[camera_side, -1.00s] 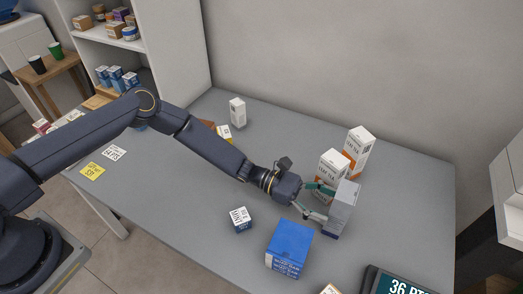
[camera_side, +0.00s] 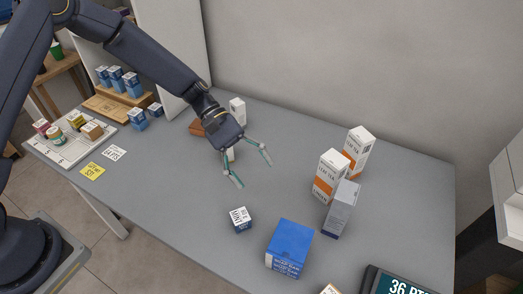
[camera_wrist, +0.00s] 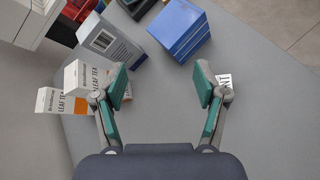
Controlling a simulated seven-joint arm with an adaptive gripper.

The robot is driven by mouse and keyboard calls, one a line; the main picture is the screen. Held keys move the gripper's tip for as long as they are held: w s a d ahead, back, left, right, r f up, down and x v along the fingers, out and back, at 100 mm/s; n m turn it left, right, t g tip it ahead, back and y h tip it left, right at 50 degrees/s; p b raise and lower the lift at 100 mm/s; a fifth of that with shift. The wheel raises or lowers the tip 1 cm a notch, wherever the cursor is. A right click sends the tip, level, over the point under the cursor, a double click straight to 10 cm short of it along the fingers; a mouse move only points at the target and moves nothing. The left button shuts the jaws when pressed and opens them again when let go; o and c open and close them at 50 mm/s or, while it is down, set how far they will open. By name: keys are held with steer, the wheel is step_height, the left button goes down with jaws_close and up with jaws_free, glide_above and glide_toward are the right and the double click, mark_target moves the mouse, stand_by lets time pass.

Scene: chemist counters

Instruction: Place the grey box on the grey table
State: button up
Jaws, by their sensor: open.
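The grey box (camera_side: 341,209) stands upright on the grey table (camera_side: 400,200), right of the middle in the side view. It is close beside a white and orange leaf tea box (camera_side: 329,176). The grey box also shows in the wrist view (camera_wrist: 112,42), beyond the left finger. My gripper (camera_side: 250,169) is open and empty, above the table to the left of the grey box and apart from it. In the wrist view my gripper (camera_wrist: 161,92) has its fingers spread wide with only bare table between them.
A second leaf tea box (camera_side: 358,149) stands behind the first. A large blue box (camera_side: 289,248) and a small mint box (camera_side: 240,219) stand at the front. A display screen (camera_side: 393,284) is at the front right. A white box (camera_side: 237,112) stands at the back.

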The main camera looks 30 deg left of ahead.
steer(key=s+a+r+m+t+y, duration=0.4)
steer(key=s+a+r, duration=0.4)
steer(key=a, duration=0.4)
steer(key=s+a+r+m+t+y, duration=0.4)
steer(key=s+a+r+y, duration=0.3)
steer(key=s+a+r, duration=0.2)
steer(key=a+r+t, duration=0.1)
steer(key=a+r, duration=0.1)
steer(key=a, duration=0.1)
steer(key=shift+s, duration=0.15)
